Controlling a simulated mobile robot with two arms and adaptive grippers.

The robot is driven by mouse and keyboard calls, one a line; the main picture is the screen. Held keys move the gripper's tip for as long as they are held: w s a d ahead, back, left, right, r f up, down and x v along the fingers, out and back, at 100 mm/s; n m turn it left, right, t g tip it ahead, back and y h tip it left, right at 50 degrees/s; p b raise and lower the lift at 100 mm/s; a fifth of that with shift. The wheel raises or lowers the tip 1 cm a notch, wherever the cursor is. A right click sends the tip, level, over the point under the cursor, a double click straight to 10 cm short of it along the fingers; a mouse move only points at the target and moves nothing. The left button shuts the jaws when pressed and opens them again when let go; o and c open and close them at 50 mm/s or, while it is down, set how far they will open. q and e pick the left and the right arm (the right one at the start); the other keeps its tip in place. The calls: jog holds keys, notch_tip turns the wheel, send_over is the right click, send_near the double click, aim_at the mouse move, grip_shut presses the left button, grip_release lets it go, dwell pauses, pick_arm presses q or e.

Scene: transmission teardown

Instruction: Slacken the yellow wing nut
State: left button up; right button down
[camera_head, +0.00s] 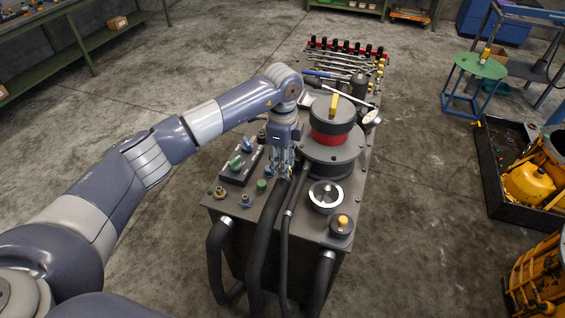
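A small yellow piece that looks like the wing nut (334,103) stands on top of the black-and-red round housing (332,128) on the dark bench unit. My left arm reaches in from the left, and my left gripper (283,172) points down just left of the housing, below the level of its top. The gripper is apart from the yellow piece, above the upper end of a black hose (265,232). Its fingers are small and dark, so I cannot tell whether they are open or touch the hose. My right gripper is not in view.
A control box with green and blue knobs (240,165) sits left of the gripper. A round metal cap (325,196) and a yellow-topped knob (342,222) are in front of the housing. Wrenches (345,68) lie behind it. A green stool (482,66) stands right.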

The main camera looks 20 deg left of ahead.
pick_arm(q)
notch_tip(320, 180, up, 11)
dwell(0.3)
dwell(0.5)
